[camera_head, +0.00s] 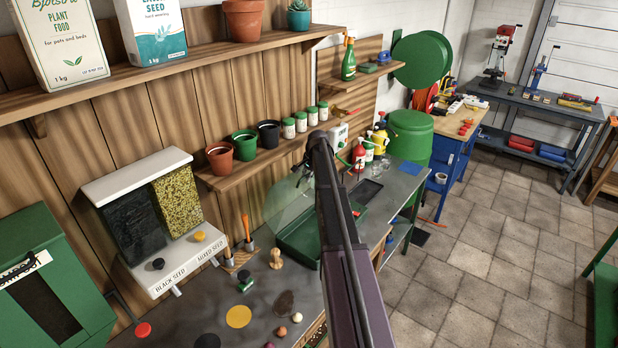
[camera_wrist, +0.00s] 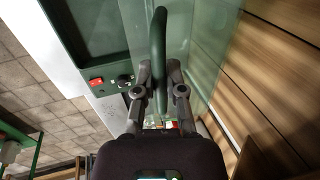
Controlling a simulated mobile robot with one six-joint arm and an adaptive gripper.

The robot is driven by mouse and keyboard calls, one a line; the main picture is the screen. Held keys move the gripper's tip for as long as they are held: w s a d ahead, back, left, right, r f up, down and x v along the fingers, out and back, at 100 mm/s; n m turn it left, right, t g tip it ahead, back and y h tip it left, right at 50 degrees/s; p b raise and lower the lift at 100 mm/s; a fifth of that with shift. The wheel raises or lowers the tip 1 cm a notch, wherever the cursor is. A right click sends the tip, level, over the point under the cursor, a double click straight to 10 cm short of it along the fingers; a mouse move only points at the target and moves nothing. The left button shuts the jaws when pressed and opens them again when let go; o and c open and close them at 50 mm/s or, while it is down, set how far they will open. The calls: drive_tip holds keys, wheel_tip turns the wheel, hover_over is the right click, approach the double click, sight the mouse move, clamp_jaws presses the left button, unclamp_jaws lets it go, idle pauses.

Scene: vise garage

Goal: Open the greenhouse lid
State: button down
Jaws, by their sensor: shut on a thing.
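The greenhouse is a green tray (camera_head: 296,240) on the grey bench, with a clear lid (camera_head: 288,203) tilted up above it towards the wooden wall. In the wrist view the tray (camera_wrist: 98,38) is on the left and the see-through lid (camera_wrist: 207,55) is on the right. My gripper (camera_wrist: 159,88) is shut on the lid's dark green curved handle (camera_wrist: 158,42), which runs between its fingers. In the head view my arm hides the handle, most of the gripper and part of the tray.
A wooden shelf (camera_head: 258,160) with pots and several jars runs behind the greenhouse. A seed dispenser (camera_head: 150,220) hangs on the left. A red switch (camera_wrist: 96,82) is near the tray. Spray bottles (camera_head: 359,157) stand beyond my arm. The tiled floor (camera_head: 480,260) is clear on the right.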

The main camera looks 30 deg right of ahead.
drive_tip(key=c, duration=0.7)
unclamp_jaws()
drive_tip(key=shift+s+r, duration=0.1)
